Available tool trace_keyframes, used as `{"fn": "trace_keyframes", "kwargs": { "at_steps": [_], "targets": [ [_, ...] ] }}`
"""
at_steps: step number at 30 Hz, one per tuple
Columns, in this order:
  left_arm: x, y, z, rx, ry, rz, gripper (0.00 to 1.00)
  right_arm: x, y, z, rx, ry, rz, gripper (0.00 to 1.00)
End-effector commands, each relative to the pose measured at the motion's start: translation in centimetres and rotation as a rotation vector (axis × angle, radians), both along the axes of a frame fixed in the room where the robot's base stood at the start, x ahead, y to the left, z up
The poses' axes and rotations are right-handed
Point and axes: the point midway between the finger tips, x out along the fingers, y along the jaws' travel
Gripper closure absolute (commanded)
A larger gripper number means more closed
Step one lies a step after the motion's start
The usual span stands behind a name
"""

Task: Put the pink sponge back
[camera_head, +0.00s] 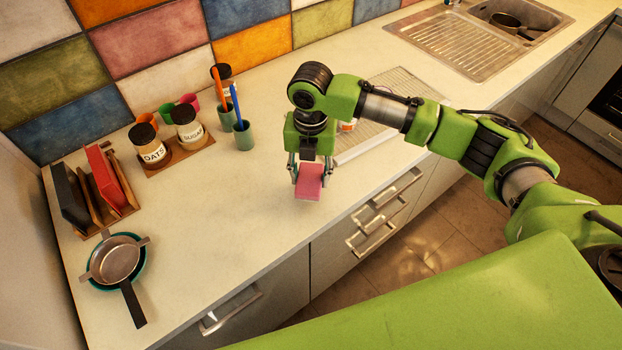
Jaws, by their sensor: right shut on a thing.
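The pink sponge (309,182) is a small block held between the fingers of my right gripper (309,170), near the front edge of the counter (215,225). The gripper points down and is shut on the sponge. I cannot tell for sure whether the sponge touches the counter or hangs just above it. The sink (510,22) with its ribbed drainboard (440,45) is at the far right back. My left gripper is not in view.
A light ribbed mat (362,143) lies partly behind my right arm. Jars labelled OATS (152,153) and SUGAR (189,132), green cups with utensils (243,136), a board rack (105,185) and pans (115,262) stand at left. The counter's middle is clear.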

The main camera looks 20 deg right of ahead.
Motion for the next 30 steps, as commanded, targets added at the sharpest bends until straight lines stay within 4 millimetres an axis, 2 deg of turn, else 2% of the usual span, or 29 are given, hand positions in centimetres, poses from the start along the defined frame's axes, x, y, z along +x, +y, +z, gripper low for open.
{"fn": "trace_keyframes", "kwargs": {
  "at_steps": [3, 8, 20, 21, 22, 30],
  "targets": [
    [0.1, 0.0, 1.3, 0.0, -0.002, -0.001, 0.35, 0.2, -0.4, -1.4, -0.002, 0.005, -0.001, 0.76],
    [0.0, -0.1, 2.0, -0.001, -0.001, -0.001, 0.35, 0.2, -0.3, -3.3, 0.0, 0.001, -0.001, 0.76],
    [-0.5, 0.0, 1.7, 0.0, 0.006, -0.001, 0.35, 0.3, -0.3, -4.0, -0.001, 0.0, -0.001, 0.76],
    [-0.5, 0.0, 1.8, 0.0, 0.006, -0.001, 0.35, 0.3, -0.3, -3.9, -0.001, 0.0, -0.001, 0.49],
    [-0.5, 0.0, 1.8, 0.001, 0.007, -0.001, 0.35, 0.3, -0.3, -3.9, -0.001, 0.0, 0.0, 0.42],
    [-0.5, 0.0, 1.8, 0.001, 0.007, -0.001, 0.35, 0.3, -0.3, -3.9, -0.001, 0.0, -0.001, 0.42]
  ]
}}
